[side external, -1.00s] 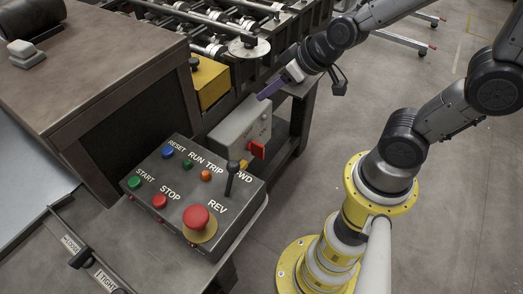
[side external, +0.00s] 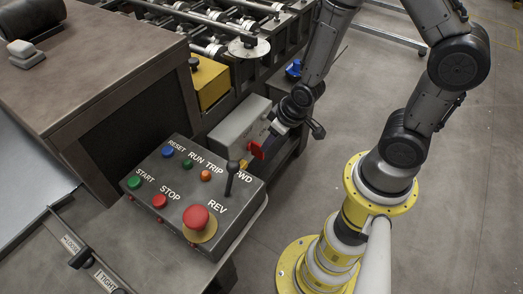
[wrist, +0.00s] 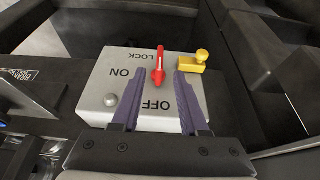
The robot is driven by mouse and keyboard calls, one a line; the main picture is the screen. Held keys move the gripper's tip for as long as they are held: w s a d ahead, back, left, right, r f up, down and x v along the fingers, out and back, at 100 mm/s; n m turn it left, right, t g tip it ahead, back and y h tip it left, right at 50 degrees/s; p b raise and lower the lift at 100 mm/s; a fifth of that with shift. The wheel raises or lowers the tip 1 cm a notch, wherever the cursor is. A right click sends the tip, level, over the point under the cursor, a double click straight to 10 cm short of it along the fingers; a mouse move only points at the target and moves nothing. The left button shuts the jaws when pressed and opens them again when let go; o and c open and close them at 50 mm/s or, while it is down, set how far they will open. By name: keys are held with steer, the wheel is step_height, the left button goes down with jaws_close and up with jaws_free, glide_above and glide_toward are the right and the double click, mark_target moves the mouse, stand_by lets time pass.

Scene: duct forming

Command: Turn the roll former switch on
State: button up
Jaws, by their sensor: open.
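The grey switch box (side external: 236,122) sits beside the control panel, and its face (wrist: 98,80) fills the middle of the wrist view. It carries ON, OFF and LOCK lettering. The red switch handle (side external: 257,151) sticks out from the box; in the wrist view the handle (wrist: 158,68) stands near the middle, to the right of ON and above OFF in the picture. My gripper (wrist: 157,80) is open with two purple fingers. In the wrist view the handle appears between the fingertips; I cannot tell contact. In the side view my gripper (side external: 273,130) is right by the handle.
A yellow latch-like piece (wrist: 195,62) is at the box's right edge in the wrist view. The control panel (side external: 180,180) with buttons, a red stop knob (side external: 198,216) and a black lever (side external: 231,178) stands close by. Open floor lies to the right.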

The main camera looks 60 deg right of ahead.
mark_target(261, 159)
steer(key=x, duration=0.7)
steer(key=shift+w+f, duration=0.2)
steer(key=shift+f, duration=0.05)
jaws_close()
